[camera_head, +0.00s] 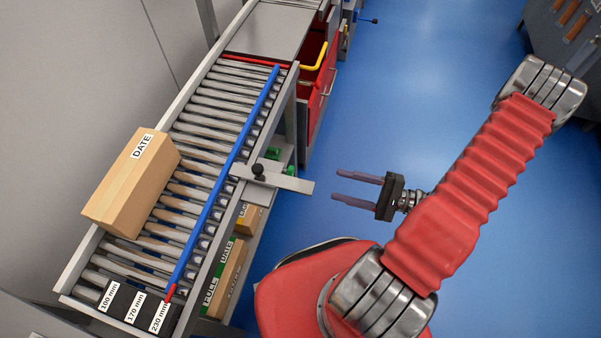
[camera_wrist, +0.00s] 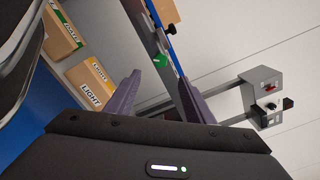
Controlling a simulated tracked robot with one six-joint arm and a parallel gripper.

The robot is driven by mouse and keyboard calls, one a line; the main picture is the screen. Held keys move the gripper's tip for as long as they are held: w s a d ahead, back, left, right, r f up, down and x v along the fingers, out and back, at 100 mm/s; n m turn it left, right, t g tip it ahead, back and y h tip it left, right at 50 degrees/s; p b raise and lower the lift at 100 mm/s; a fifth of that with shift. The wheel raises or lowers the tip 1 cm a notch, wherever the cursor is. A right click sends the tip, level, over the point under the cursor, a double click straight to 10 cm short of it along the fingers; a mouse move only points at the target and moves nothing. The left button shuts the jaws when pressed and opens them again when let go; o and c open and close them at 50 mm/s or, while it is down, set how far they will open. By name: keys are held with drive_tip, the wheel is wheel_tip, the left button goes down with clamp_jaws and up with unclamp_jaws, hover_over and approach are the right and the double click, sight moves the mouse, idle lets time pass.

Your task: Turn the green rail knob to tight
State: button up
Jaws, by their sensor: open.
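A small green knob-like part (camera_wrist: 160,61) shows in the wrist view beside the grey rail structure, just beyond and between my fingertips. Its turn position cannot be read. In the head view a blue guide rail (camera_head: 238,146) runs along the roller conveyor, with a grey bracket plate (camera_head: 291,183) crossing its near side. A dark round knob (camera_head: 258,170) stands on that bracket; no green shows on it. My gripper (camera_head: 337,185) is open and empty over the blue floor, right of the bracket and apart from it. Its fingers also show in the wrist view (camera_wrist: 158,82).
A carton marked DATE (camera_head: 128,185) sits on the rollers (camera_head: 207,117). A black scale with 100, 170 and 230 mm labels (camera_head: 130,306) is at the conveyor's near end. Cartons (camera_head: 228,272) lie on a shelf below. The blue floor (camera_head: 410,95) is clear. A grey switch box (camera_wrist: 264,92) stands right.

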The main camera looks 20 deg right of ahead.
sight(293, 174)
drive_tip(key=shift+x, duration=6.8)
drive_tip(key=shift+c, duration=0.5)
drive_tip(key=shift+f, duration=0.1)
drive_tip(key=c, duration=0.9)
drive_tip(key=shift+d, duration=0.3)
drive_tip(key=shift+c, duration=0.2)
drive_tip(key=shift+a, duration=0.3)
